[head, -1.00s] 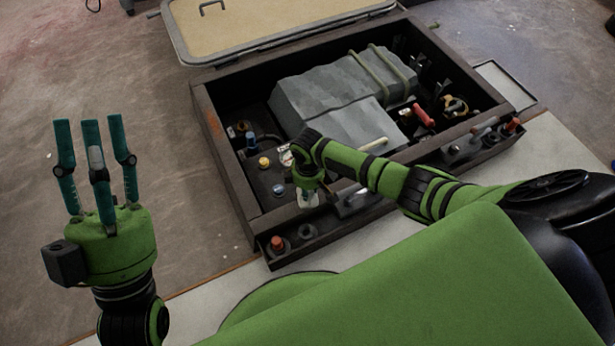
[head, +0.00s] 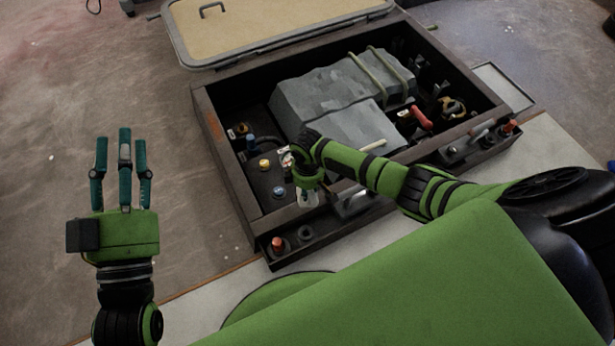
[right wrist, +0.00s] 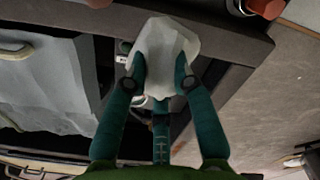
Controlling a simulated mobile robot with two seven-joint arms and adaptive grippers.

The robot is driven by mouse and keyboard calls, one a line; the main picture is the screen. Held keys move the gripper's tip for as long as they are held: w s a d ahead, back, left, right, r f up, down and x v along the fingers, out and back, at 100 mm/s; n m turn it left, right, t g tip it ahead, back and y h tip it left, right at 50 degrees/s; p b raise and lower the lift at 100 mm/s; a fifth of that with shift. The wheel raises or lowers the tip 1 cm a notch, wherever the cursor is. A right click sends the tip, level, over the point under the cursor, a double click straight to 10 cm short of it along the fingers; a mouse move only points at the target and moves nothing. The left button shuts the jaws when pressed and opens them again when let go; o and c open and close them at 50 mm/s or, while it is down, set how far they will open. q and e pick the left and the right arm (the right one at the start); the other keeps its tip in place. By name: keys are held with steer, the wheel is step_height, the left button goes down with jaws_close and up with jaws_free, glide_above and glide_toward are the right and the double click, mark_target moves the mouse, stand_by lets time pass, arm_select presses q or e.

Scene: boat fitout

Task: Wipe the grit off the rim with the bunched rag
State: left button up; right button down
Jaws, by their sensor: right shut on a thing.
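The bunched rag (right wrist: 165,50) is a whitish, faceted bundle. My right gripper (right wrist: 160,80) is shut on it in the right wrist view. In the head view the rag (head: 307,197) shows below my right gripper (head: 307,188), at the near rim of the dark box. The rim (head: 245,215) is a dark frame around the open box; it also shows beside the rag in the right wrist view (right wrist: 225,42). I cannot tell whether the rag touches it. I cannot make out grit on it. My left gripper (head: 121,160) is open and empty, fingers up, left of the box.
Inside the box lies a large grey block (head: 330,95) with straps. A red-handled item (head: 421,117) and several small fittings surround it. A lower ledge at the front carries a red-topped fitting (head: 278,244).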

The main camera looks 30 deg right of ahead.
steer(key=shift+r, duration=0.25)
steer(key=shift+r+p, duration=0.25)
steer(key=shift+p, duration=0.25)
steer(key=shift+r+p, duration=0.35)
steer(key=shift+p, duration=0.1)
steer(key=shift+r, duration=0.2)
steer(key=shift+r+p, duration=0.15)
steer(key=shift+p, duration=0.3)
steer(key=shift+r, duration=0.25)
arm_select(q)
steer(key=s+a+f+n+g+y, duration=0.1)
steer(key=s+a+f+g+y, duration=0.1)
steer(key=f+g, duration=0.4)
steer(key=s+a+f+n+g+y, duration=0.1)
steer(key=a+f+g, duration=0.4)
steer(key=f, duration=0.8)
steer(key=shift+s+f+g+y+p, duration=0.2)
steer(key=shift+s+g+y+p, duration=0.25)
steer(key=shift+s+y, duration=0.6)
arm_select(e)
steer(key=shift+r, duration=0.15)
arm_select(q)
steer(key=shift+w+y, duration=0.25)
